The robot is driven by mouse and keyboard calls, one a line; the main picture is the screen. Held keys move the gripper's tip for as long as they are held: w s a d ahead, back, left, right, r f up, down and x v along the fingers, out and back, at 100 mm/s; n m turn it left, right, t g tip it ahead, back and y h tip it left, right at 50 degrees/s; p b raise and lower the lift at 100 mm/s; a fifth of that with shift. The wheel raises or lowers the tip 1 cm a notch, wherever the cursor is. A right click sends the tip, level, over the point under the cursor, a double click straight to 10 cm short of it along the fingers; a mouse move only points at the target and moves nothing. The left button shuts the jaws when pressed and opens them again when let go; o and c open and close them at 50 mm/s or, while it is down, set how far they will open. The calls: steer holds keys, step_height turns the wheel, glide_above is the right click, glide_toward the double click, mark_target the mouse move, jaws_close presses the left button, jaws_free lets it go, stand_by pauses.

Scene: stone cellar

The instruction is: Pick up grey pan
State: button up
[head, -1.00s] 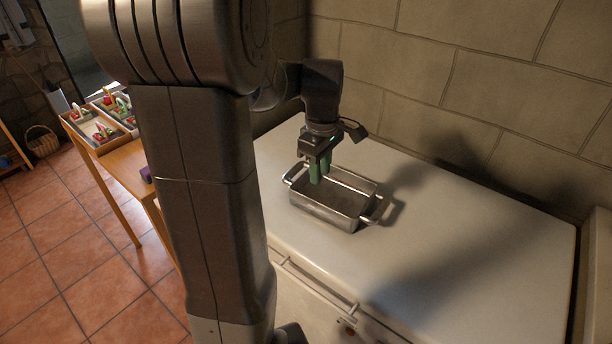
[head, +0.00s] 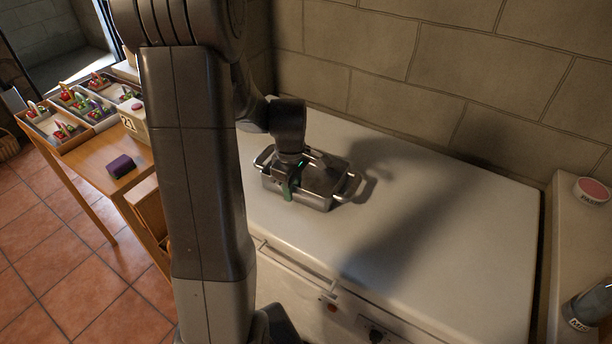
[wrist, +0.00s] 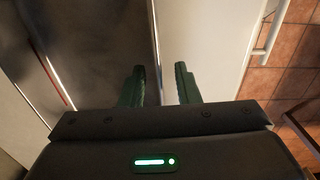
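The grey pan (head: 318,196) is a rectangular metal pan with a handle at each end, standing on the white chest top. My gripper (head: 291,183) is down at the pan's near long side. In the wrist view my gripper (wrist: 159,80) is open, with its green fingers apart. The pan's wall runs between them: one finger is over the inside of the pan (wrist: 95,45), the other is outside over the white top. My wrist hides part of the pan in the head view. I cannot tell whether the fingers touch the wall.
The white chest top (head: 430,235) is clear to the right of the pan, with a stone wall behind. At the left, a wooden table (head: 92,160) holds trays and a purple block (head: 122,166). A ledge at the right edge carries a round red-topped item (head: 592,190).

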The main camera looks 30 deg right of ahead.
steer(key=shift+f, duration=0.65)
jaws_close()
steer(key=shift+r, duration=0.1)
